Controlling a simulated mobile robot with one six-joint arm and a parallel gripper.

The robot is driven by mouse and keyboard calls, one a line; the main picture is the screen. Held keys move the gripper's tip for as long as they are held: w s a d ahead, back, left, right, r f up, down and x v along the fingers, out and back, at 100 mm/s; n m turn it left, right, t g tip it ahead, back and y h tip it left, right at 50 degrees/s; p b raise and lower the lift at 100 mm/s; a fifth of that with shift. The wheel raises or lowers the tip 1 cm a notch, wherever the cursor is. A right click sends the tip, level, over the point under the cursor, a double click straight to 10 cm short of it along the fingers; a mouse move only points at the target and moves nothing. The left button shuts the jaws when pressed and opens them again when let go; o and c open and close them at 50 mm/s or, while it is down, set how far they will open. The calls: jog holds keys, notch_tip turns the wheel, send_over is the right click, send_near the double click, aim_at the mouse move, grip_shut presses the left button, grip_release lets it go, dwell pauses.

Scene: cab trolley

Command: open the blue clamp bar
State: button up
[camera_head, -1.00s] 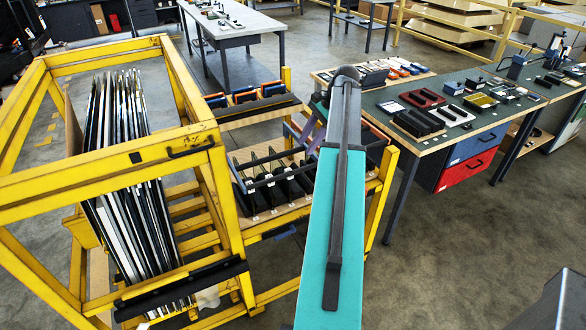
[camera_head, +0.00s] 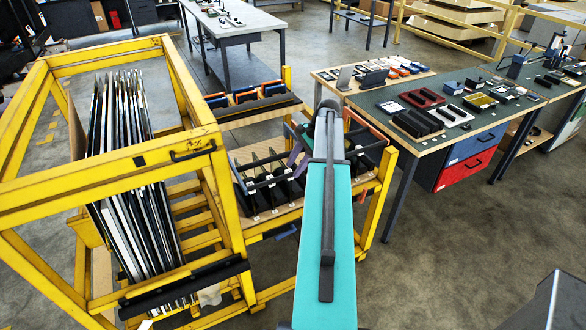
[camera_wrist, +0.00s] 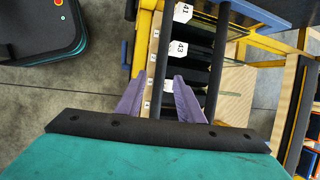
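A blue strip (camera_wrist: 262,12) lies at the upper right. I cannot tell which piece is the blue clamp bar. The rack's bars also show in the head view (camera_head: 268,180).
A yellow frame (camera_head: 110,165) with upright panels (camera_head: 128,160) stands left of the rack. A rear shelf (camera_head: 255,112) holds blue and orange-edged pieces. A workbench (camera_head: 450,130) with devices stands right.

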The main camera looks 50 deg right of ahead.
jog(key=shift+x, duration=1.2)
grip_shut()
